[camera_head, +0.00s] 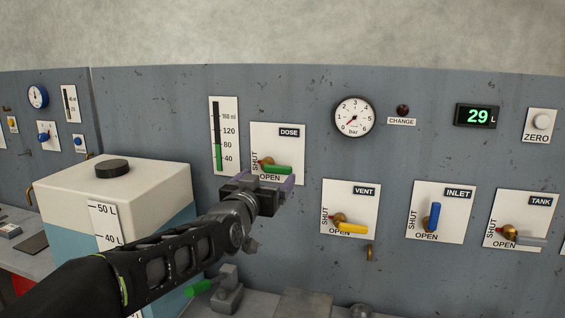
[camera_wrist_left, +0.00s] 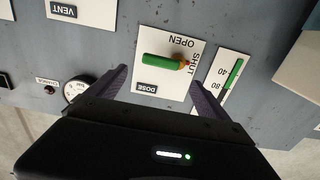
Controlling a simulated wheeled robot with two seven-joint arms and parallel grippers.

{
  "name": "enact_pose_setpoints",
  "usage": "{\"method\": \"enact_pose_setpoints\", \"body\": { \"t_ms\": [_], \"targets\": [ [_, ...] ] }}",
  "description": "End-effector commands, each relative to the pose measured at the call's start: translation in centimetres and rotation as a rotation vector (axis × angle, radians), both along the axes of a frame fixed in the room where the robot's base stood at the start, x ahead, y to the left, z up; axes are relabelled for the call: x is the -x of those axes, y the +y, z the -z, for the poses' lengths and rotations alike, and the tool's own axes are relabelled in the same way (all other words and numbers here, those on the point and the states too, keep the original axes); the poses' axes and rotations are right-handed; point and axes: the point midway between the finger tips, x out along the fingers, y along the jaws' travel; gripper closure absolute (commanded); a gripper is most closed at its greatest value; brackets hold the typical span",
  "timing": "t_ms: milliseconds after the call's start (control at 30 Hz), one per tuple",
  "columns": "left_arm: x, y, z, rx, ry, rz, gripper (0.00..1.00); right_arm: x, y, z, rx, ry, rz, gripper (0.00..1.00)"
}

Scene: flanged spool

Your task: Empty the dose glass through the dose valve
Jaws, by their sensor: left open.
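The dose valve has a green handle (camera_head: 277,169) on a white DOSE plate (camera_head: 290,140). The handle lies level, pointing right from its brass pivot, just above the word OPEN. The dose glass (camera_head: 217,150) is an upright scale left of the plate, green in its lower part up to about the 80 mark. My left gripper (camera_head: 272,184) is open just in front of the plate's lower edge. In the left wrist view, upside down, the handle (camera_wrist_left: 160,62) shows between and beyond the open fingers (camera_wrist_left: 158,80), with nothing held. My right gripper is not in view.
A cream-topped tank (camera_head: 130,175) with a black cap stands at left, close to my arm. VENT (camera_head: 350,229), INLET (camera_head: 434,218) and TANK (camera_head: 524,238) valves sit right of DOSE. Above are a pressure gauge (camera_head: 354,117) and a display reading 29 L (camera_head: 477,116).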

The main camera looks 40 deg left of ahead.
Motion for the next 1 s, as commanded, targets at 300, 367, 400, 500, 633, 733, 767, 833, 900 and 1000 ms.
{"method": "enact_pose_setpoints", "body": {
  "t_ms": [300,367,400,500,633,733,767,833,900,1000],
  "targets": [
    [0.0,0.0,0.0,0.0,0.0,0.0,0.1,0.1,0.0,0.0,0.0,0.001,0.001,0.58],
    [-0.2,0.1,0.0,0.0,0.001,0.0,0.1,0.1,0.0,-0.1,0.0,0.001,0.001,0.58],
    [-0.4,0.1,0.0,0.0,0.001,0.0,0.1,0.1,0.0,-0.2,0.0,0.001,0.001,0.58],
    [-1.2,0.4,-0.1,0.001,0.002,0.001,0.1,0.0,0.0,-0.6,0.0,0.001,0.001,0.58],
    [-2.9,1.0,-0.1,0.002,0.003,0.001,0.1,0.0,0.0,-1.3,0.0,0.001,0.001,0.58],
    [-4.5,1.5,-0.1,0.002,0.003,0.001,0.1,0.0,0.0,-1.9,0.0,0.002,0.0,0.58],
    [-4.9,1.7,-0.1,0.002,0.003,0.001,0.1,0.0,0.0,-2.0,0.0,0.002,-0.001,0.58],
    [-5.8,2.0,-0.2,0.001,0.002,0.001,0.1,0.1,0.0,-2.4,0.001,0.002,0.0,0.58],
    [-6.6,2.3,-0.1,0.0,0.001,0.001,0.1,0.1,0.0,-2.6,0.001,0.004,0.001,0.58],
    [-7.2,2.5,0.0,0.0,0.001,0.0,0.1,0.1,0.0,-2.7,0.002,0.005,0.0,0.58]
  ]
}}
